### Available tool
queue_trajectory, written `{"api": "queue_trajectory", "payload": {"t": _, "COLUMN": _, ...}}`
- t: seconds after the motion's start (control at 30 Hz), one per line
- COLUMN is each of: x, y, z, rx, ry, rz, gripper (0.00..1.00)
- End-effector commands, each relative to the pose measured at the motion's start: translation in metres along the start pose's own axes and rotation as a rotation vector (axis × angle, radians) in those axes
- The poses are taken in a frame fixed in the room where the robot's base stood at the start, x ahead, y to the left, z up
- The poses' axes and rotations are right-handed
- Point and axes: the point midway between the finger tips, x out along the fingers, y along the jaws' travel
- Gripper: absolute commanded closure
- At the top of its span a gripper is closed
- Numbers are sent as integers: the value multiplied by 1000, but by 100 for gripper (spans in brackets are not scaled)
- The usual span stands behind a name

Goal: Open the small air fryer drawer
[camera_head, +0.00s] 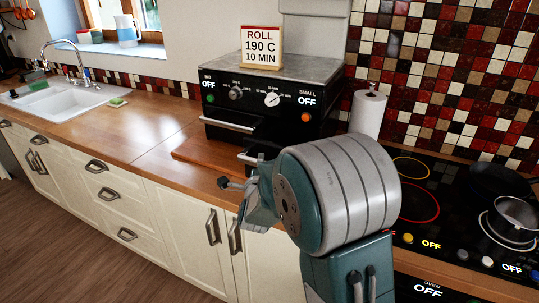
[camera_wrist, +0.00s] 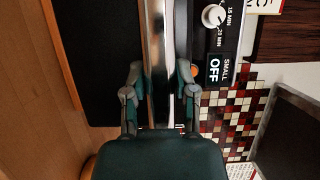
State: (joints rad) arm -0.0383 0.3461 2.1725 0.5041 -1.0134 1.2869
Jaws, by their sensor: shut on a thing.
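The air fryer (camera_head: 222,110) is a black box with a steel top on the wooden counter. Its panel has a BIG side on the left and a SMALL side on the right, both reading OFF. The big drawer's handle (camera_head: 228,125) is a steel bar. The small drawer's handle (camera_head: 246,158) shows lower and nearer; its drawer appears to stand forward of the front, but my arm hides most of it. My gripper (camera_head: 243,175) is at this handle. In the wrist view, its fingers (camera_wrist: 160,90) are shut on the steel handle bar (camera_wrist: 158,40), one on each side.
A sign (camera_head: 262,47) reading ROLL, 190 C, 10 MIN stands on the air fryer. A paper roll (camera_head: 367,113) stands to its right. The hob (camera_head: 440,190) with pans is farther right. The counter (camera_head: 130,135) to the left is mostly clear.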

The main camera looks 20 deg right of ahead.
Motion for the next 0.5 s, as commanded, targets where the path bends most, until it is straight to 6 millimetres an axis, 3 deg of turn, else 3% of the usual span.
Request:
{"api": "queue_trajectory", "payload": {"t": 0.2, "x": -30, "y": 5, "z": 10, "rx": -3, "ry": 14, "rz": 13, "gripper": 100}}
{"api": "queue_trajectory", "payload": {"t": 0.5, "x": -36, "y": 6, "z": 12, "rx": -4, "ry": 13, "rz": 14, "gripper": 100}}
